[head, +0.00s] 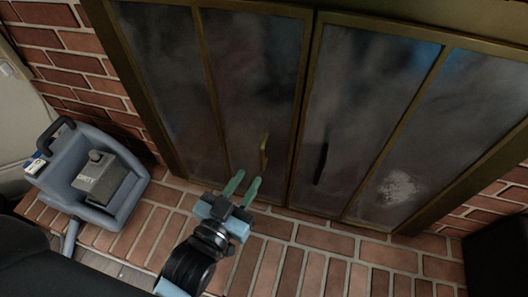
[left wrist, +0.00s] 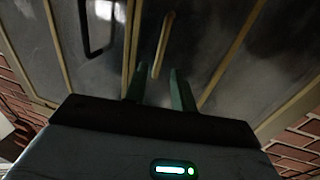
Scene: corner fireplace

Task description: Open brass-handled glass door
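The glass door with the brass handle (head: 245,80) is the left one of a brass-framed fireplace pair and looks shut. Its brass handle (head: 264,152) is a slim upright bar near the inner edge; it also shows in the left wrist view (left wrist: 162,45). My left gripper (head: 247,177) is open and empty, just below the handle in the head view. In the left wrist view its green fingers (left wrist: 156,72) stand either side of the handle's lower end in the picture; the handle appears beyond them, not gripped. My right gripper is out of view.
The right glass door (head: 365,110) carries a black handle (head: 321,163). A blue-grey bin (head: 127,189) with a dark grey box (head: 96,178) stands at left on the brick hearth (head: 318,238). A dark object (head: 497,255) is at lower right. The hearth before the doors is otherwise clear.

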